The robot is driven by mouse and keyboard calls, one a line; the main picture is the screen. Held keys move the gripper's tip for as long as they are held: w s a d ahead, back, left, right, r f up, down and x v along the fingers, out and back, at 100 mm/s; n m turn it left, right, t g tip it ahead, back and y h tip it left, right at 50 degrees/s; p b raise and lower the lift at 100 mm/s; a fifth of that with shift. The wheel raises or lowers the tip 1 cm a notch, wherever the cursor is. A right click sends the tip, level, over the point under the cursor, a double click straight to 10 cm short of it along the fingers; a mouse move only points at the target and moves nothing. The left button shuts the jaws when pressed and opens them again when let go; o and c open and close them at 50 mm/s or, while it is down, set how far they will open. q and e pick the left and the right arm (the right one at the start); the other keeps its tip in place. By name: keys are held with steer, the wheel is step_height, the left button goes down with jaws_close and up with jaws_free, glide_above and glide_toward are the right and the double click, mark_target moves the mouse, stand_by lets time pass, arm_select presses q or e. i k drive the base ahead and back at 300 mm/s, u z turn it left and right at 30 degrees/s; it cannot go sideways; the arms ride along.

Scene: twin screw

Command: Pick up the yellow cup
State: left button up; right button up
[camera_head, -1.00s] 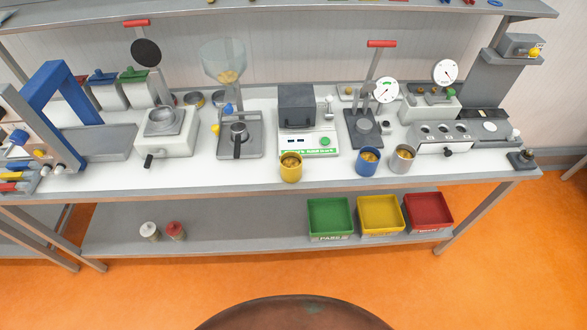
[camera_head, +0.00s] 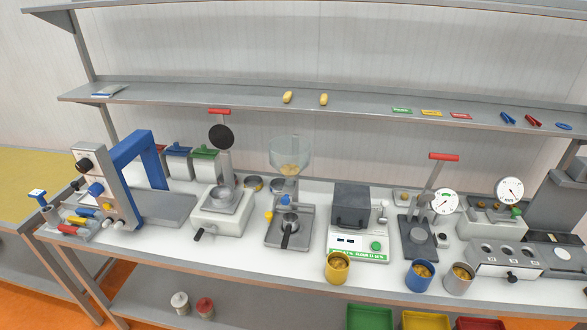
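The yellow cup (camera_head: 337,268) stands upright near the front edge of the white bench top, in front of a dark grey box-shaped machine. It holds something yellow-brown. A blue cup (camera_head: 420,275) and a grey metal cup (camera_head: 459,279) stand to its right, with similar contents. Neither of my grippers shows in the head view.
The white bench top (camera_head: 180,246) is crowded with machines along its back. A shelf (camera_head: 220,98) above holds two yellow objects and small coloured items. Green (camera_head: 370,317), yellow (camera_head: 427,320) and red bins sit on the lower shelf.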

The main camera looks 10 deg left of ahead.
mark_target(339, 263)
steer(key=u, duration=1.95)
steer(key=i, duration=1.3)
steer(key=z, duration=2.6)
